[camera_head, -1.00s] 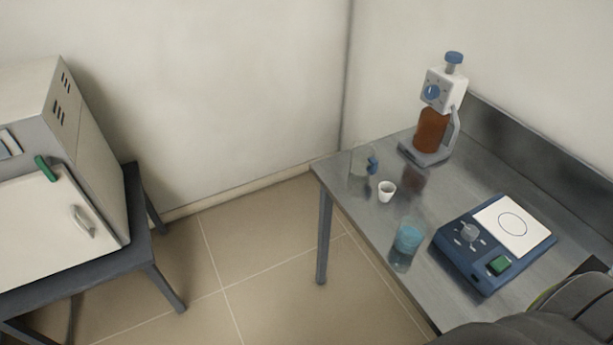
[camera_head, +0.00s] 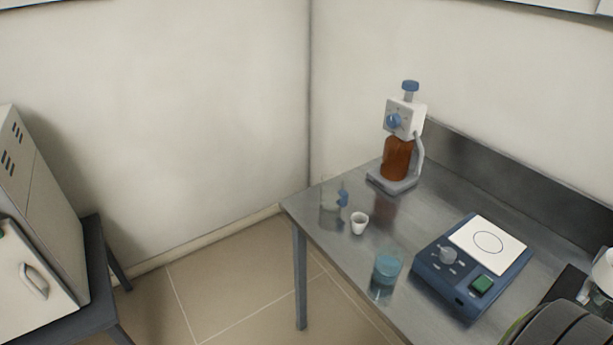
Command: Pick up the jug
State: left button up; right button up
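A clear, see-through jug (camera_head: 329,196) with a blue part, seemingly its handle, on its right side stands at the far left corner of the metal table (camera_head: 345,262). Its outline is faint against the table and wall. A small white cup (camera_head: 359,224) stands just in front of it to the right. A clear beaker with blue liquid (camera_head: 386,272) stands nearer, at the table's front edge. A dark grey rounded part at the bottom right may be part of my arm.
A brown bottle with a white and blue dispenser (camera_head: 398,157) stands behind the jug to the right. A blue hotplate device (camera_head: 432,275) with a white top sits right of the beaker. A furnace (camera_head: 42,235) stands at the left, with open floor (camera_head: 225,290) between.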

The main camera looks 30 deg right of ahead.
aim_at(332, 195)
jog(key=i+z, duration=0.1)
jog(key=z, duration=0.35)
jog(key=i+j+z, duration=0.1)
jog(key=z, duration=0.3)
jog(key=i+j+z, duration=0.1)
jog(key=j+z, duration=0.15)
jog(key=z, duration=0.2)
